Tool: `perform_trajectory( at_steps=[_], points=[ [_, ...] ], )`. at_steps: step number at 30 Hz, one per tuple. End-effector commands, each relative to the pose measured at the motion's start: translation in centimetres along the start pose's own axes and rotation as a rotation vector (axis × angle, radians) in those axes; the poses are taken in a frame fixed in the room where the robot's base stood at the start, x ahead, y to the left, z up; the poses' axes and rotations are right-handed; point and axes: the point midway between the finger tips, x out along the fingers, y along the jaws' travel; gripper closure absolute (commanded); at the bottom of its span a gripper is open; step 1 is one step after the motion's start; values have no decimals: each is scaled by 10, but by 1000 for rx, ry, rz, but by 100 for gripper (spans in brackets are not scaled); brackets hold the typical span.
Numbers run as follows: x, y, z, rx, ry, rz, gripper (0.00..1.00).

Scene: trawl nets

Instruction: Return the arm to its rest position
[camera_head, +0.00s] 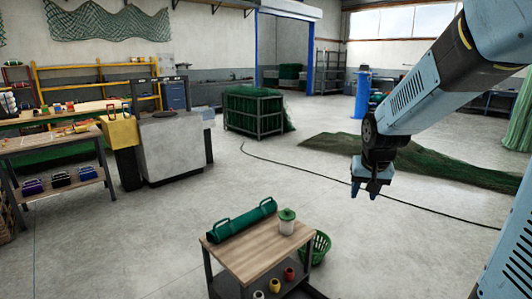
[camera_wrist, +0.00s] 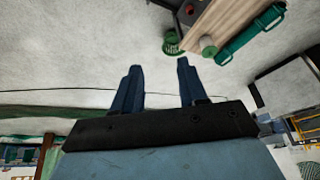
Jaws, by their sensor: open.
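My gripper (camera_head: 370,190) hangs in the air at the right of the head view, at the end of my blue and black arm. It points down and lies to the right of and beyond the small wooden-topped table. In the wrist view my gripper (camera_wrist: 157,80) has its two blue fingers apart, with nothing between them but grey floor behind. The jaws are open and touch nothing.
The small table (camera_head: 245,262) bears a green case (camera_head: 240,222) and a white jar with a green lid (camera_head: 287,221). A green basket (camera_head: 318,247) stands beside it. A green net pile (camera_head: 430,165) lies behind my gripper. A black cable crosses the floor.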

Motion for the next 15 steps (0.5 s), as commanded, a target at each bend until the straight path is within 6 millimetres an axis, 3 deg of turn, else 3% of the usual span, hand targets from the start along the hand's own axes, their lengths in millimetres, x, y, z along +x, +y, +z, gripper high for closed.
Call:
perform_trajectory(
  at_steps=[6, 15],
  points=[
    [-54, 0, 32, -44, 30, -12, 58],
    [-113, 2, 86, -107, 62, -32, 58]
  ],
)
